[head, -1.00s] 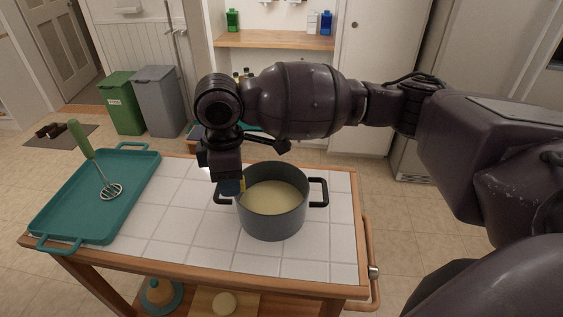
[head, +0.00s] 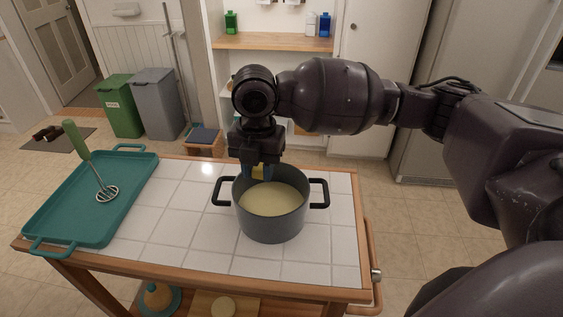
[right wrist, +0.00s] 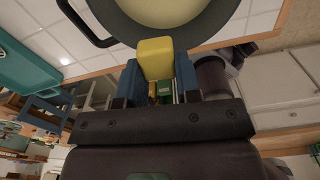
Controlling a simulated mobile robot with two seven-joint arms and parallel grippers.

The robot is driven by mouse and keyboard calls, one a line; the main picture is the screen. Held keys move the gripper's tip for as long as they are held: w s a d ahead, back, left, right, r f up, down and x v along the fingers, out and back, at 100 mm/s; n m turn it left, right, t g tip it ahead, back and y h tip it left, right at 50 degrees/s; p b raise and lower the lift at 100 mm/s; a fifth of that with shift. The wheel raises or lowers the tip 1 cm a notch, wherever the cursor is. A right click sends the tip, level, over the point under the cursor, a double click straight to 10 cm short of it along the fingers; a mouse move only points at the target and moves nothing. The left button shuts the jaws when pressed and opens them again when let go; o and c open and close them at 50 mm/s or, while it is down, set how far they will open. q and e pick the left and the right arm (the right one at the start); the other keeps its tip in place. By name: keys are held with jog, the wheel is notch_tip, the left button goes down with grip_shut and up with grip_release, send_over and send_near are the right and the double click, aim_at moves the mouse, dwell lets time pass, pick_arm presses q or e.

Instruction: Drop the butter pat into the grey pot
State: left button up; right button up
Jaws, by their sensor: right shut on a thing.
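The grey pot (head: 272,228) stands upright on the white tiled cart top, with two black side handles and a pale yellow filling. My right gripper (head: 257,172) points down over the back rim of the pot. It is shut on the yellow butter pat (right wrist: 156,57), which sits between the blue fingertips in the right wrist view. In that view the pot (right wrist: 222,14) lies just beyond the butter, and the butter overlaps its rim. In the head view the butter (head: 258,172) is partly hidden by the fingers. My left gripper is not in view.
White tiles (head: 185,215) between tray and pot are bare. Green and grey bins (head: 158,100) stand on the floor behind.

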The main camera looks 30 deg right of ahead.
jog(key=d+n, duration=0.1)
jog(key=n, duration=0.2)
jog(key=shift+d+f+n, duration=0.15)
jog(key=shift+d+n, duration=0.15)
jog(key=shift+d, duration=0.1)
jog(key=d+f+n+b, duration=0.3)
jog(key=f+n+b, duration=0.2)
jog(key=f+n, duration=0.1)
jog(key=shift+d+f+n+b, duration=0.25)
jog(key=shift+n+b, duration=0.15)
jog(key=shift+n, duration=0.4)
jog(key=shift+r, duration=0.15)
jog(key=o, duration=0.9)
jog(key=shift+c, duration=0.2)
jog(key=shift+o, duration=0.6)
